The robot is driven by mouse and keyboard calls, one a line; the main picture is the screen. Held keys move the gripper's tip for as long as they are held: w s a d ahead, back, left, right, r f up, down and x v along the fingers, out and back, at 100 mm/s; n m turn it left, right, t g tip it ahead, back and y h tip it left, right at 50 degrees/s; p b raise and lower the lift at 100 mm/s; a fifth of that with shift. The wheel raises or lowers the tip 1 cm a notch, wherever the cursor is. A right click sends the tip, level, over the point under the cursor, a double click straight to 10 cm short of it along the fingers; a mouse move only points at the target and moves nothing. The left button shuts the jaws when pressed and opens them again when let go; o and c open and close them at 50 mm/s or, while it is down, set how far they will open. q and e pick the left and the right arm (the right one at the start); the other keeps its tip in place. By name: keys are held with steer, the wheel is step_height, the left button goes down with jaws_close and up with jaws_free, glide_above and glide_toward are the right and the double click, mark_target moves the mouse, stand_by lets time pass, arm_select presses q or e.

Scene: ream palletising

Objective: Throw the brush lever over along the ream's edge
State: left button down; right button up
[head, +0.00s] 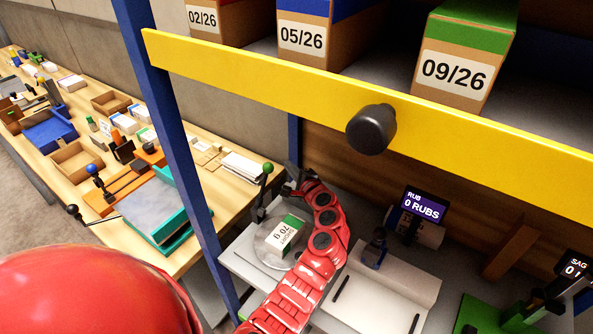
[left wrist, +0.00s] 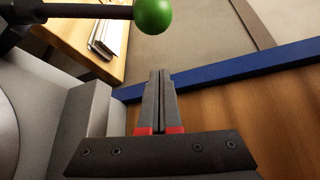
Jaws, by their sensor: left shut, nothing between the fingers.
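A black lever with a green ball knob (head: 267,168) stands at the back left of the grey station under the shelf. The same knob (left wrist: 153,15) hangs at the top of the left wrist view, its black rod running off to the left. A small ream (head: 281,236), white and green with a label reading 70 g, lies on a round grey plate (head: 262,248) in front of the lever. My left gripper (head: 293,168) is just right of the knob, apart from it. Its two fingers (left wrist: 162,75) are together and empty. My right gripper is not in view.
A yellow shelf beam (head: 300,85) with a black knob (head: 371,129) and a blue post (head: 180,140) frame the station. Right of my arm are a sign reading 0 RUBS (head: 423,208) and a white pad (head: 385,295). A cluttered wooden table (head: 215,185) lies left.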

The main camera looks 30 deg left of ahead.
arm_select(q)
steer(key=shift+a+r+p, duration=0.25)
steer(key=shift+a+p, duration=0.1)
steer(key=s, duration=0.1)
steer(key=s+p, duration=0.2)
steer(key=shift+s+a+r, duration=0.15)
steer(key=shift+a+r, duration=0.2)
steer(key=shift+a, duration=0.05)
